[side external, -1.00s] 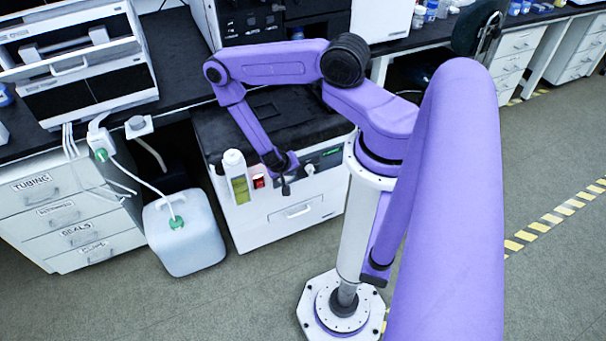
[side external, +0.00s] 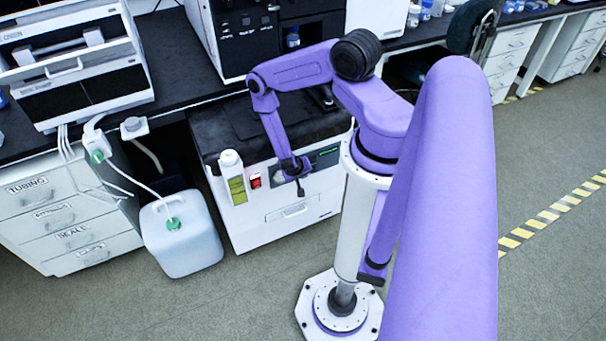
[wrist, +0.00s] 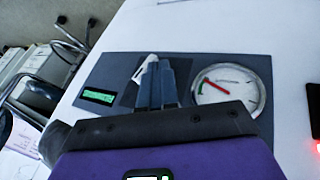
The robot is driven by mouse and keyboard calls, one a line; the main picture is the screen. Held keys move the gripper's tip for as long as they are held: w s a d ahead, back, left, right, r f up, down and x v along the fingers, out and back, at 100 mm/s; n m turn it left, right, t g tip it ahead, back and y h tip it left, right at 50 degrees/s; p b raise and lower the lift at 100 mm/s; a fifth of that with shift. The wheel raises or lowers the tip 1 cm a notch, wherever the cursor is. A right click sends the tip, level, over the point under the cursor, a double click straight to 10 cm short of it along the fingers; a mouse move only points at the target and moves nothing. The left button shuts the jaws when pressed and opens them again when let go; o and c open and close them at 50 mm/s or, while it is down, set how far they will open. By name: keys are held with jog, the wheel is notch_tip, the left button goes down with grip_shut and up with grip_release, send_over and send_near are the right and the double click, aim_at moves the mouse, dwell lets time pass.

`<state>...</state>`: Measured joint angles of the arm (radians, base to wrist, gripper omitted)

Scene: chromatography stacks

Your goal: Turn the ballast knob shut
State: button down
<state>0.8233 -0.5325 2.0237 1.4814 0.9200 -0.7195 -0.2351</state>
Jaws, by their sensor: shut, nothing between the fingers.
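The white pump unit (side external: 265,215) stands under the bench, its front panel facing out. In the wrist view, a white, pointed piece (wrist: 147,64), which looks like the ballast knob, sits on the dark grey panel (wrist: 183,66) between a small green display and a round gauge. My fingers partly cover it, so its full shape and angle are hidden. My gripper (wrist: 156,84) is shut and empty, its fingers in front of or against the knob; I cannot tell whether they touch. In the side view, my gripper (side external: 301,188) is at the panel and the knob is not distinguishable.
The gauge (wrist: 228,86) with a red needle is close right of my fingers; the green display (wrist: 99,96) is left. A red switch (side external: 255,181) and a capped bottle-like part (side external: 234,178) are left on the pump front. A white jug (side external: 181,234) stands on the floor.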

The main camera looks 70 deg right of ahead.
jog(key=shift+s+d+f, duration=0.25)
jog(key=shift+f, duration=0.05)
dwell(0.5)
jog(key=shift+w+f, duration=0.1)
jog(key=shift+f, duration=0.1)
jog(key=shift+a, duration=0.1)
dwell(0.5)
dwell(0.4)
